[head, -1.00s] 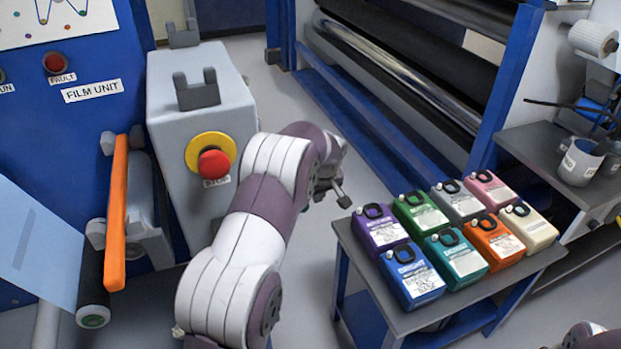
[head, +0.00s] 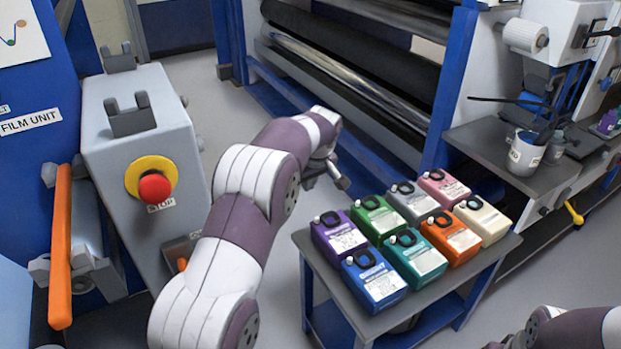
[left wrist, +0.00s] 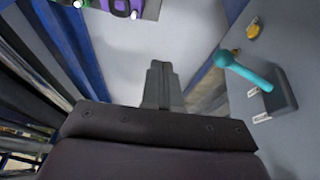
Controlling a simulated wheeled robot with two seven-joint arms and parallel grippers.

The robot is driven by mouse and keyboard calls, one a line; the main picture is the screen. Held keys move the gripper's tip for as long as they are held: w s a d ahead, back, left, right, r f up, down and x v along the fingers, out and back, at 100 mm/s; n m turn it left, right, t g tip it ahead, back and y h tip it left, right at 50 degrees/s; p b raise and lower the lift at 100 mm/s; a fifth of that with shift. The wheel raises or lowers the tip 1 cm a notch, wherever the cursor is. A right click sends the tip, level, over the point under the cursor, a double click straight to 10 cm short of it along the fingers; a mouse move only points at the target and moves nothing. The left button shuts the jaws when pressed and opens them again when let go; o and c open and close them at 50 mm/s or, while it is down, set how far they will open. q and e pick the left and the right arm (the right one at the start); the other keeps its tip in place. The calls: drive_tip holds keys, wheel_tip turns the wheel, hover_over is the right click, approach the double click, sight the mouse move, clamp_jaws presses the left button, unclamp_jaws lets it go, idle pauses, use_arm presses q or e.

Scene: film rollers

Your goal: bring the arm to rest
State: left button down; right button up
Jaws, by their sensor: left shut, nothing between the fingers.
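My left arm reaches in from the bottom of the head view. Its gripper (head: 342,182) is over the open floor, between the grey machine box and the small table of jugs, apart from both. In the left wrist view the two fingers (left wrist: 160,68) are together with nothing between them. Of my right arm, only links show at the bottom right of the head view; its gripper is not visible.
Several coloured jugs stand on a small table (head: 306,245). A grey box with a red stop button (head: 155,187) and an orange bar (head: 60,245) are at left. Large rollers (head: 350,70) stand behind. A cup (head: 525,153) sits on the right bench.

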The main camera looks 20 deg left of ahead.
use_arm(q)
drive_tip(key=shift+w+d, duration=0.1)
drive_tip(key=s+d+f+m+g+h, duration=0.1)
drive_tip(key=s+d+f+m, duration=0.15)
drive_tip(key=s+m, duration=0.2)
drive_tip(key=s+d+f+m+h, duration=0.1)
drive_tip(key=s+f+m, duration=0.2)
drive_tip(key=s, duration=0.3)
drive_tip(key=s+d+r+m, duration=0.1)
drive_tip(key=s, duration=0.9)
drive_tip(key=s+d+m+p, duration=0.1)
drive_tip(key=s+d+m, duration=0.1)
drive_tip(key=s, duration=0.9)
drive_tip(key=shift+s+d+r+g+h, duration=0.2)
drive_tip(key=shift+d+r+g+h, duration=0.1)
drive_tip(key=shift+r+g, duration=0.1)
drive_tip(key=shift+f, duration=0.1)
